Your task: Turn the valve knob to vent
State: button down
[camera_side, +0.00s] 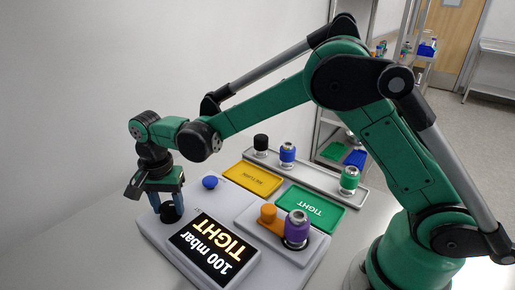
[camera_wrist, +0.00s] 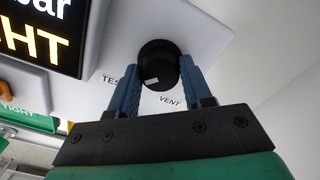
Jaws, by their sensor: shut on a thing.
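The black valve knob (camera_side: 170,212) stands on the left part of the light grey tester panel. In the wrist view the knob (camera_wrist: 158,64) has a pale mark on its side, with the printed words TEST to its left and VENT below it. My gripper (camera_side: 168,202) points down over the knob. Its blue fingers (camera_wrist: 158,75) are on both sides of the knob and shut on it. The display (camera_side: 214,248) reads 100 mbar TIGHT.
A blue button (camera_side: 210,182) sits behind the knob. A purple washer-like fitting (camera_side: 296,228) stands in a holder beside an orange part (camera_side: 268,213). A yellow RETURN tray (camera_side: 252,179), a green TIGHT tray (camera_side: 310,208) and a grey rack (camera_side: 320,180) with several fittings lie behind.

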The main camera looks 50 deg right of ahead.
aim_at(168, 205)
jog(key=n, duration=0.4)
jog(key=shift+n, duration=0.4)
jog(key=n, duration=0.9)
jog(key=shift+n, duration=2.1)
jog(key=shift+c, duration=1.8)
grip_release()
jog(key=shift+r, duration=2.85)
